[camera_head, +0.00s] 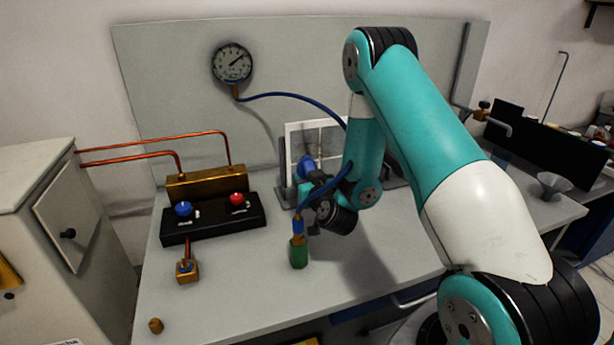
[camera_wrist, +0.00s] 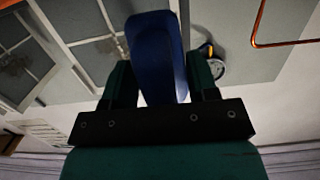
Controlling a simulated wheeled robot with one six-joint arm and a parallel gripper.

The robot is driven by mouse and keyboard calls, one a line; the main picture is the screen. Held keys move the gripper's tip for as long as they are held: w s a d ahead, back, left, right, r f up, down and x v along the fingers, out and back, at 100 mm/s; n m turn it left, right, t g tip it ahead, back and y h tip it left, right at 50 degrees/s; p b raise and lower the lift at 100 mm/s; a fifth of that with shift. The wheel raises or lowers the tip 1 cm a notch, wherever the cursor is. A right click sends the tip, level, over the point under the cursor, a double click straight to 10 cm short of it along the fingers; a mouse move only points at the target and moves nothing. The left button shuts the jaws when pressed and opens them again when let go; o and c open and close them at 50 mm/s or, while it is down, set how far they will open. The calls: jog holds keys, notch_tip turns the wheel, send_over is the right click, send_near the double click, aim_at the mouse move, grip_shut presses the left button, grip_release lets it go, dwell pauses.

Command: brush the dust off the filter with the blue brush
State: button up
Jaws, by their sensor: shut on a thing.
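The filter (camera_head: 303,140) is a pale framed panel with cross bars, upright in a dark stand on the bench; my arm hides its right part. In the wrist view the filter (camera_wrist: 92,22) fills the upper left, with dark dusty patches on its panes. My gripper (camera_head: 318,186) is in front of the filter's lower part. It is shut on the blue brush (camera_wrist: 155,50), which sits between both fingers in the wrist view; a blue part of the brush (camera_head: 306,165) shows beside the filter. The bristles are hidden, and I cannot tell whether they touch the filter.
A black box with blue and red knobs (camera_head: 213,220) stands left, joined to copper pipes. A blue hose (camera_head: 290,96) runs from the gauge (camera_head: 232,64) behind my arm; a green-ended hose fitting (camera_head: 299,253) stands in front. Brass parts (camera_head: 187,270) sit front left.

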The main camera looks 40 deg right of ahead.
jog(key=shift+w+d+r+p, duration=0.15)
jog(key=shift+w+p, duration=0.35)
jog(key=shift+p, duration=0.55)
jog(key=shift+w+d+r+p, duration=0.15)
jog(key=shift+w+p, duration=0.4)
jog(key=shift+p, duration=0.5)
jog(key=shift+w+d+p, duration=0.15)
jog(key=shift+w+p, duration=0.35)
jog(key=shift+p, duration=0.55)
jog(key=shift+w+d+f+p, duration=0.1)
jog(key=shift+w+p, duration=0.3)
jog(key=shift+p, duration=0.65)
jog(key=shift+w+f, duration=0.1)
jog(key=shift+f, duration=0.1)
jog(key=shift+d+f, duration=0.1)
jog(key=d+b, duration=0.1)
jog(key=b, duration=0.3)
jog(key=d+b, duration=0.2)
jog(key=b, duration=0.2)
jog(key=shift+s+b, duration=0.35)
jog(key=shift+b, duration=0.05)
jog(key=shift+d, duration=0.2)
